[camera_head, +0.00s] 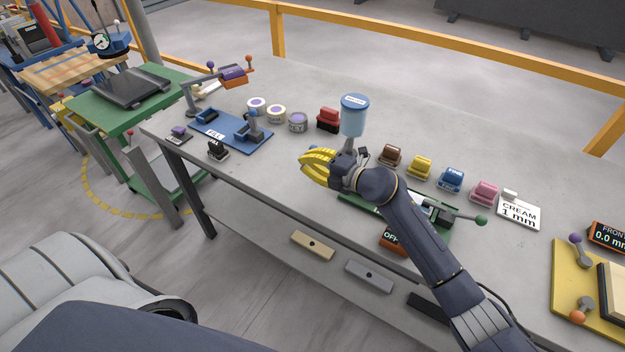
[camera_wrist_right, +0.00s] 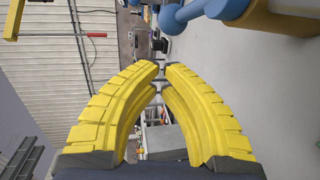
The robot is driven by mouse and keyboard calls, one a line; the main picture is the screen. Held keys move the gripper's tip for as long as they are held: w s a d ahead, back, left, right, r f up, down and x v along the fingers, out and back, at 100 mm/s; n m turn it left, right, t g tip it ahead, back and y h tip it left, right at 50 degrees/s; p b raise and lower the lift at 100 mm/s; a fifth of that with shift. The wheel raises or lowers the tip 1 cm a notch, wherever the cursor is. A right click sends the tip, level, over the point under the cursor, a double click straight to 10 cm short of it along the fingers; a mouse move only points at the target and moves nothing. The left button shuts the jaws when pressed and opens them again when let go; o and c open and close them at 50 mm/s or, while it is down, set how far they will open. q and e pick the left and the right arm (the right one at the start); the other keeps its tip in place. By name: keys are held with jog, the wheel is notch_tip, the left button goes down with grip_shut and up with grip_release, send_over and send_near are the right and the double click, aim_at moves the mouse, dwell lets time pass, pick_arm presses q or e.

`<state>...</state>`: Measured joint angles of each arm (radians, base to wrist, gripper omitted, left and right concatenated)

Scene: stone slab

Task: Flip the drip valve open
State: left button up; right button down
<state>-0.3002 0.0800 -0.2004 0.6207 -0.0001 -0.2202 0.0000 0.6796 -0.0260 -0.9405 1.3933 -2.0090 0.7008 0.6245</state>
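A blue cylindrical reservoir (camera_head: 353,117) with a small label on its lid stands upright on a thin stem on the slab in the head view. The drip valve cannot be clearly made out; the lower stem is close behind my right wrist. My right gripper (camera_head: 304,168) has yellow curved fingers, just left of and in front of the stem. In the right wrist view its fingertips (camera_wrist_right: 161,70) nearly meet, with a thin gap and nothing held between them. My left gripper is out of view.
A blue tray (camera_head: 220,138) with fixtures lies to the left, with round tins (camera_head: 276,113) behind it. Several coloured blocks (camera_head: 420,166) line the slab to the right. A green-knobbed lever (camera_head: 480,220) is beside my right forearm. The slab's back is clear.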

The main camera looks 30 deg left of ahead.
jog(key=s+d+r, duration=0.2)
jog(key=s+d, duration=0.2)
jog(key=s, duration=0.6)
jog(key=shift+d, duration=0.35)
jog(key=shift+r, duration=0.1)
